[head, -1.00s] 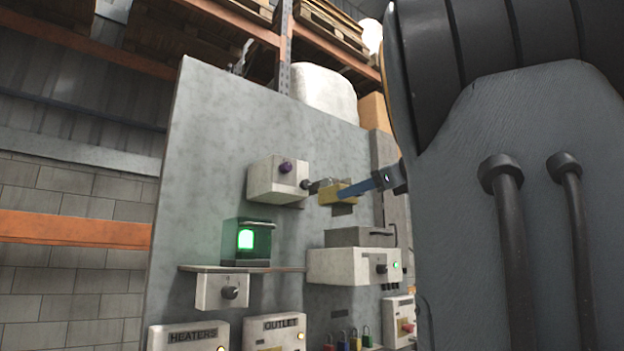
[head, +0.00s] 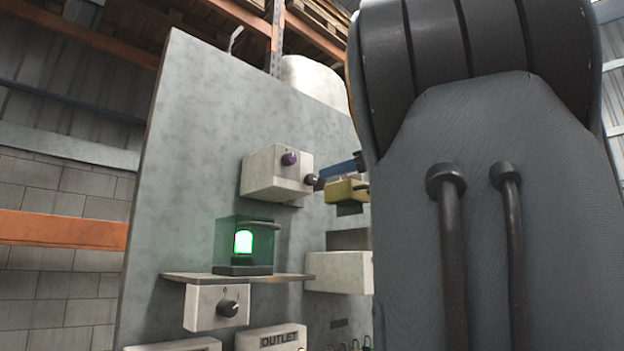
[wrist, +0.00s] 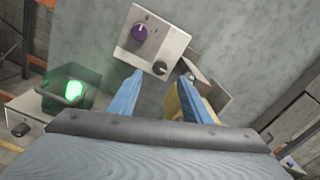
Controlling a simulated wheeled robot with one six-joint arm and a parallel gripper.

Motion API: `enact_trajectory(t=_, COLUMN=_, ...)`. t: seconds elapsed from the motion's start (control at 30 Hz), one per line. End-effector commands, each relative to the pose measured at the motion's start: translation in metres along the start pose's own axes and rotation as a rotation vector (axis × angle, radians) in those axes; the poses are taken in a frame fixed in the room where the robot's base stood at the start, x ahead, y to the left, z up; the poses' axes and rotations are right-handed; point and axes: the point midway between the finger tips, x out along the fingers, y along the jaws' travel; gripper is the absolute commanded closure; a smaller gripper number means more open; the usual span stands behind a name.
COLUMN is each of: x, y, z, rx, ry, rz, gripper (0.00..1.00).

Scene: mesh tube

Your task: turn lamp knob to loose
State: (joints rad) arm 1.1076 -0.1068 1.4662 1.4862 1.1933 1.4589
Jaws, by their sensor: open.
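A green glowing lamp (head: 243,241) stands in a clear dark-based case on a shelf of the grey panel; it also shows in the wrist view (wrist: 73,91). A white box below that shelf carries a dark knob (head: 228,308), which shows small in the wrist view (wrist: 20,128). Another white box (head: 268,180) has a purple knob (head: 289,158) on its front and a black knob (head: 311,182) to the right. My gripper (wrist: 160,92) is open and empty in the wrist view, its blue fingers below the black knob. My arm hides most of it in the head view.
A yellow block (head: 346,189) is on the panel beside the black knob, partly behind my right finger in the wrist view. Another white box (head: 340,272) and a box marked OUTLET (head: 280,338) sit lower. Orange racking (head: 60,229) stands behind to the left.

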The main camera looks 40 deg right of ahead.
Motion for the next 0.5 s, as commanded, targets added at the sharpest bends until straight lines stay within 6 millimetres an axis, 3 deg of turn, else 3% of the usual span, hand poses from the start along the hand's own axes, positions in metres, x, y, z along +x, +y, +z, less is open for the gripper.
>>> enact_trajectory(t=0.5, x=0.067, y=0.000, z=0.001, rx=0.000, ry=0.000, rz=0.002, gripper=0.56)
